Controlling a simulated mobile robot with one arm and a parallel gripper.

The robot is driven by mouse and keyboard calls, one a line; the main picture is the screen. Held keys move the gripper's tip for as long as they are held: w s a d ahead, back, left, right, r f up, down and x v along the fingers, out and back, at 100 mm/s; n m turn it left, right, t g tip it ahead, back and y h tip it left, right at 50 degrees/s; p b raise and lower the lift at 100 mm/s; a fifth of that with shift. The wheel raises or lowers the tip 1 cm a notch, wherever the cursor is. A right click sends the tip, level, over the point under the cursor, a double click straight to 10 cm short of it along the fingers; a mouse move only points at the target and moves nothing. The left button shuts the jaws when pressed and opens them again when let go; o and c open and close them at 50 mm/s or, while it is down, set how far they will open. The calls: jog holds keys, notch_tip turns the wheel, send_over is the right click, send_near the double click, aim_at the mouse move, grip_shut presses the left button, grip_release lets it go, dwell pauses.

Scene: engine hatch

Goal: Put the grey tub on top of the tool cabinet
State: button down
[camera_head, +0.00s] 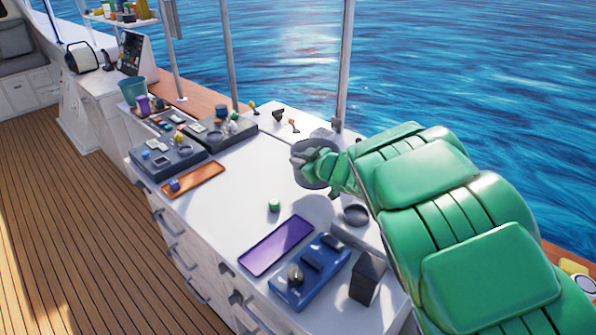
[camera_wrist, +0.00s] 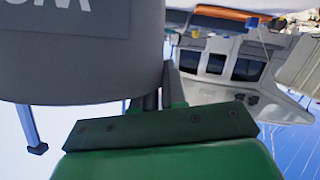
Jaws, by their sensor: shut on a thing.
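The grey tub (camera_head: 303,148) is at the end of my green arm in the head view, over the back of the white worktop. It fills the upper left of the wrist view as a large grey cylinder (camera_wrist: 80,75) with a lighter label. My gripper (camera_head: 325,166) is shut on the tub; the fingers are mostly hidden. I cannot tell whether the tub touches the worktop. A white cabinet with drawers (camera_head: 178,238) stands under the worktop; I cannot tell whether it is the tool cabinet.
On the worktop (camera_head: 235,185) are an orange tray (camera_head: 194,180), a purple tray (camera_head: 277,246), a blue case (camera_head: 311,270), a small green item (camera_head: 274,206) and a dark box (camera_head: 367,277). Grey cases (camera_head: 170,158) crowd its left end. The worktop's middle is mostly clear.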

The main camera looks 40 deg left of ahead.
aim_at(299, 182)
jog(key=shift+w+a+f, duration=0.55)
jog(key=shift+a+f, duration=0.2)
jog(key=shift+f, duration=1.75)
jog(key=c, duration=1.2)
grip_release()
jog(key=shift+f, duration=0.1)
jog(key=shift+d, duration=0.15)
jog(key=shift+v, duration=5.95)
